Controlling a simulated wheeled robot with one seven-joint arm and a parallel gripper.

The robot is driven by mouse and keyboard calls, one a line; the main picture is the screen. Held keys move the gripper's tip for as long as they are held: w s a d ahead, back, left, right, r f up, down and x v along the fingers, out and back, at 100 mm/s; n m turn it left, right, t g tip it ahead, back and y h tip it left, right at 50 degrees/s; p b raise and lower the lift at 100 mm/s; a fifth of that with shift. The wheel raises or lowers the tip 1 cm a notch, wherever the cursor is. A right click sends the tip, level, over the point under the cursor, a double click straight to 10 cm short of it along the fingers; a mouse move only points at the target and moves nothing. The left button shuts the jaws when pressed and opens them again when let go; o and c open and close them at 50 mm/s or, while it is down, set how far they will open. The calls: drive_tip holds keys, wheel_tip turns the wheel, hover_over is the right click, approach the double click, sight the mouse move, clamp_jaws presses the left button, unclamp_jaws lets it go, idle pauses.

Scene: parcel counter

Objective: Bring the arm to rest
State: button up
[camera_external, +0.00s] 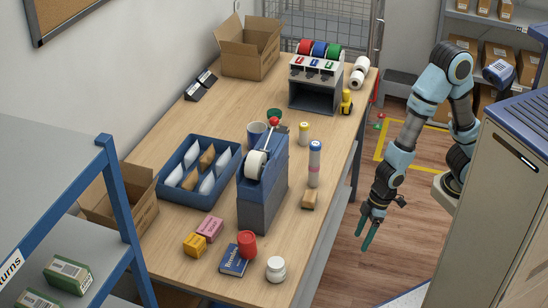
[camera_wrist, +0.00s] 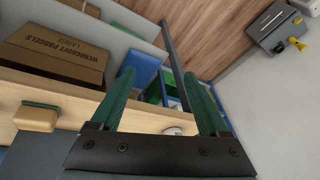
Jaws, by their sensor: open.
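My gripper (camera_external: 368,228) hangs off the right edge of the wooden counter (camera_external: 217,104), over the floor, with its green fingers pointing down. In the wrist view my gripper (camera_wrist: 165,100) is open, its two green fingers spread with nothing between them. My arm (camera_external: 430,92) is bent, rising from the base at the right and coming down toward the counter's edge. A small tan block with a dark underside (camera_external: 309,199) lies on the counter near that edge, apart from the fingers. The wrist view also shows a tan block (camera_wrist: 36,117) on the counter at left.
A blue-grey dispenser (camera_external: 262,185), a blue tray (camera_external: 162,186) of packets, a red cylinder (camera_external: 247,244) and a white jar (camera_external: 276,269) stand on the counter. A tall cabinet (camera_external: 480,225) is at right. Wooden floor (camera_external: 345,258) beside the counter is clear.

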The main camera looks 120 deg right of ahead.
drive_tip(key=s+d+r+n+g, duration=0.25)
drive_tip(key=s+r, duration=0.25)
drive_tip(key=s, duration=0.4)
wheel_tip(320, 180, up, 12)
drive_tip(key=p, duration=1.2)
drive_tip(key=shift+h, duration=0.4)
drive_tip(key=shift+o, duration=0.4)
drive_tip(key=shift+o, duration=1.4)
drive_tip(key=shift+r, duration=0.1)
